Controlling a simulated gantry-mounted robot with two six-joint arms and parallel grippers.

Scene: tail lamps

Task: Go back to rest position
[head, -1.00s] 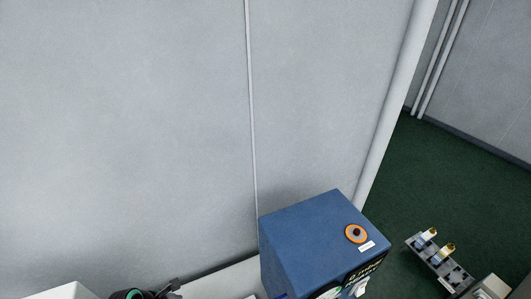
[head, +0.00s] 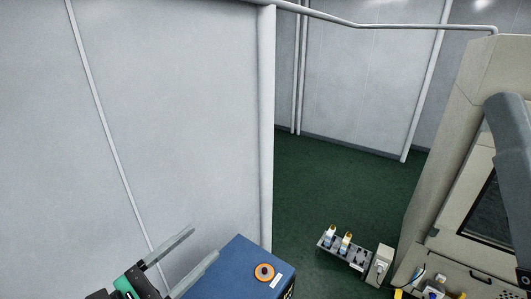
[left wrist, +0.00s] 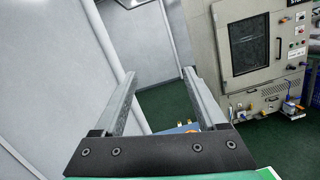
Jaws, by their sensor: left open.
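My left gripper (head: 205,241) is at the lower left of the head view, its two long grey fingers apart and nothing between them. It points up and to the right, and one finger overlaps the blue box (head: 236,264) in the picture. In the left wrist view the open left gripper (left wrist: 160,72) shows both fingers spread, with wall and green floor beyond. My right gripper is not in view.
A large beige machine (head: 455,180) stands at the right. Pale wall panels (head: 170,110) fill the left; green floor (head: 330,190) is open.

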